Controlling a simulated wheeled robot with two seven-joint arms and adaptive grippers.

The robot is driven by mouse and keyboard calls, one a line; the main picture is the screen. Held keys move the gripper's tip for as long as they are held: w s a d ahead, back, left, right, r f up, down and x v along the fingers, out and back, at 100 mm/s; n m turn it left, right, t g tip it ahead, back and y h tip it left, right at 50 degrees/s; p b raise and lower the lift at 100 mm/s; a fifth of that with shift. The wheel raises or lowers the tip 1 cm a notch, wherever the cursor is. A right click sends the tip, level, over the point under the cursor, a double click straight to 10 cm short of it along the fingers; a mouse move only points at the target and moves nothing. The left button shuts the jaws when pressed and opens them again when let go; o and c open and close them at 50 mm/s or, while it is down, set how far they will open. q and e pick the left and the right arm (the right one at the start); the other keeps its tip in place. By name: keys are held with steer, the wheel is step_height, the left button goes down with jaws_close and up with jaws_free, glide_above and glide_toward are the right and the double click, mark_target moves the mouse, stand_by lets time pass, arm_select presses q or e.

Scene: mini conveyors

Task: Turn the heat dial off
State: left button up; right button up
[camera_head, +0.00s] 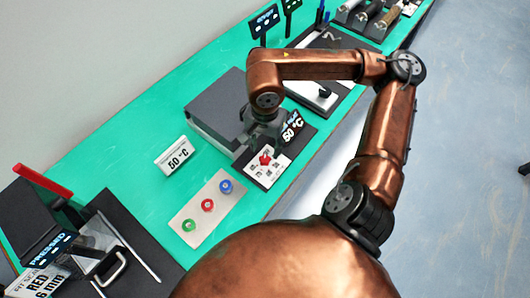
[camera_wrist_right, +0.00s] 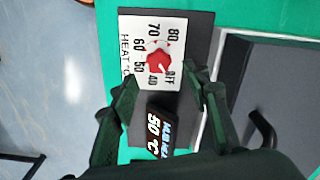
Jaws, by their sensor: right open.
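The red heat dial (camera_wrist_right: 158,63) sits on a white plate marked 40 to 80 and OFF in the right wrist view. It also shows in the head view (camera_head: 265,158), just below my right gripper (camera_head: 262,142). In the wrist view, my right gripper (camera_wrist_right: 164,80) is open, with one dark finger on each side of the dial's plate and nothing between them. The dial looks clear of both fingers. Its exact pointer setting is hard to read. A small display (camera_head: 292,126) beside the plate reads 50 °C. My left gripper is not in view.
A white 50 °C sign (camera_head: 175,155) stands left of the dark heating unit (camera_head: 215,104). A dark press station (camera_head: 110,240) is at the lower left. The green table's right edge is close to the dial.

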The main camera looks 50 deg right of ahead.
mark_target(265, 158)
step_height(265, 158, up, 7)
stand_by(0.3)
steer(key=shift+r, duration=0.15)
stand_by(0.3)
